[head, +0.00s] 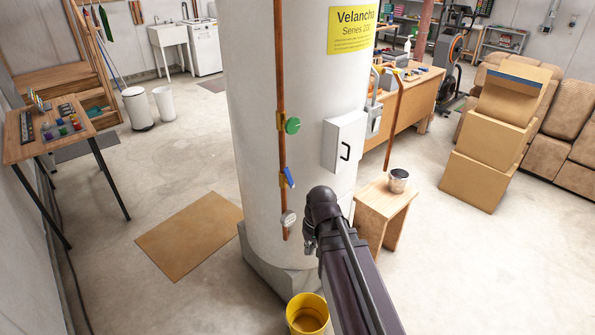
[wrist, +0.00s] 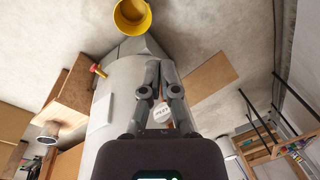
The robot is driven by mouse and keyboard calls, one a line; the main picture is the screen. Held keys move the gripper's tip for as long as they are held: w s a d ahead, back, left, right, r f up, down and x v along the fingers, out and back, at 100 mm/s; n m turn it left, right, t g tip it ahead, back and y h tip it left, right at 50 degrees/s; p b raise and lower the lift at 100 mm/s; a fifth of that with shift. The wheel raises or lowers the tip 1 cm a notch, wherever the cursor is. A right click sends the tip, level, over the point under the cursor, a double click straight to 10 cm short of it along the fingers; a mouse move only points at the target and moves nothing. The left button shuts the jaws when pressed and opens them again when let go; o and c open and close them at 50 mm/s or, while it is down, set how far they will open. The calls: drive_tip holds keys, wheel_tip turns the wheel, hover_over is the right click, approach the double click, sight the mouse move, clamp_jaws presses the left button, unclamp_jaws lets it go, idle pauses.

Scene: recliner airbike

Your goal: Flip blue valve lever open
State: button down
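The blue valve lever (head: 288,177) sits on a vertical copper pipe (head: 280,80) on the front of a thick white column (head: 250,90). It is tilted, its upper end leaning left. A green round valve handle (head: 292,125) is above it and a pale grey round knob (head: 288,217) below it. My gripper shows in the wrist view (wrist: 160,72), with its two fingers close together, looking shut and holding nothing visible. A pale round piece with lettering (wrist: 162,112) shows between the finger bases. The blue lever cannot be made out there.
A white box with a black handle (head: 344,141) juts from the column right of the pipe. A yellow bucket (head: 307,314) stands at the column's foot. A wooden stool (head: 381,205) bears a metal pot (head: 398,180). The floor left of the column is mostly clear.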

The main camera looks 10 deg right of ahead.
drive_tip(key=w+d+r+t+y, duration=0.1)
drive_tip(key=w+d+r+y, duration=0.2)
drive_tip(key=w, duration=0.4)
drive_tip(key=w+r+y, duration=0.2)
drive_tip(key=w+y, duration=0.2)
drive_tip(key=w, duration=0.3)
drive_tip(key=w+d+r+t+y, duration=0.3)
drive_tip(key=w+d+r+y, duration=0.3)
drive_tip(key=w+d+r, duration=0.3)
drive_tip(key=shift+d+r+m, duration=0.2)
drive_tip(key=shift+d+m, duration=0.1)
drive_tip(key=shift+d, duration=0.95)
drive_tip(key=shift+w, duration=0.1)
drive_tip(key=b, duration=0.2)
approach(289, 178)
drive_tip(key=w+a+r, duration=0.1)
drive_tip(key=w+a, duration=0.2)
drive_tip(key=w, duration=0.2)
drive_tip(key=shift+s+a+f+b, duration=0.2)
drive_tip(key=shift+s+a+b, duration=0.2)
drive_tip(key=shift+a, duration=0.4)
drive_tip(key=shift+s+a+f+b, duration=0.25)
drive_tip(key=shift+s+a, duration=0.25)
drive_tip(key=shift+a, duration=0.3)
